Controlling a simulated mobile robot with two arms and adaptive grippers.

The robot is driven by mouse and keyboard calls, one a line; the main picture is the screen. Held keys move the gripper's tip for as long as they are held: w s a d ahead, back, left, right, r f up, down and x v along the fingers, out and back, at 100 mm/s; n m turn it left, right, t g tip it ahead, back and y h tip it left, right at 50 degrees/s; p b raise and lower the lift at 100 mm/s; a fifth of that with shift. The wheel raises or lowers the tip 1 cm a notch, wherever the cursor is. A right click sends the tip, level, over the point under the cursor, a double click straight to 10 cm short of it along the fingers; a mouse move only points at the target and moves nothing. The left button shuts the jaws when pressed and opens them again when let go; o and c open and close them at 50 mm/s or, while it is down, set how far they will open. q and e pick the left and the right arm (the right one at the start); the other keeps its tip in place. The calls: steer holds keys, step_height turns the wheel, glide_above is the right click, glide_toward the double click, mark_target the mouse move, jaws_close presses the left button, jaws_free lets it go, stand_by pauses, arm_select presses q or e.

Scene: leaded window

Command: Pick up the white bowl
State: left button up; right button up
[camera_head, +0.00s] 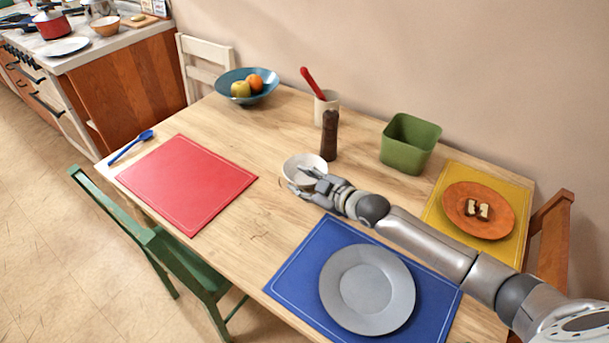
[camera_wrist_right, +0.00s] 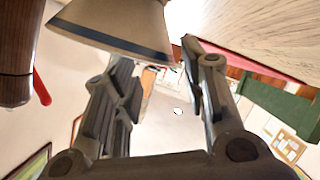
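The white bowl (camera_head: 293,175) sits upright on the wooden table, near the middle. My right gripper (camera_head: 304,181) is at the bowl's near right side, its fingers apart. In the head view one finger reaches over the rim and the other lies outside, low near the table. In the right wrist view the bowl (camera_wrist_right: 115,28) fills the upper left and hides the tip of one finger. The other finger of this gripper (camera_wrist_right: 160,72) stands apart from the bowl's wall, with a gap. My left gripper is out of view.
A dark brown mill (camera_head: 329,136) stands close behind the bowl, with a cup (camera_head: 328,104) holding a red utensil beyond. A green container (camera_head: 408,146) is to the right. A grey plate (camera_head: 367,290) on a blue mat lies in front. Bare table lies left of the bowl.

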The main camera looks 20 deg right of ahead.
mark_target(288, 176)
steer(key=x, duration=0.4)
steer(key=shift+s+a, duration=0.1)
steer(key=shift+a, duration=0.15)
steer(key=shift+w+a+f, duration=0.2)
steer(key=shift+w, duration=0.25)
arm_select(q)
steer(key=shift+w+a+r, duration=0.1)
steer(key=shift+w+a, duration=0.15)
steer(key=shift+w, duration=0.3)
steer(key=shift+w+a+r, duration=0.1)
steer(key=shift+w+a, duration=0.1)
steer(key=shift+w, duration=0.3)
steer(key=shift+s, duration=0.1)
arm_select(e)
steer(key=shift+c, duration=0.5)
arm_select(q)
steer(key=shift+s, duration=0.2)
arm_select(e)
jaws_close()
steer(key=shift+r, duration=0.1)
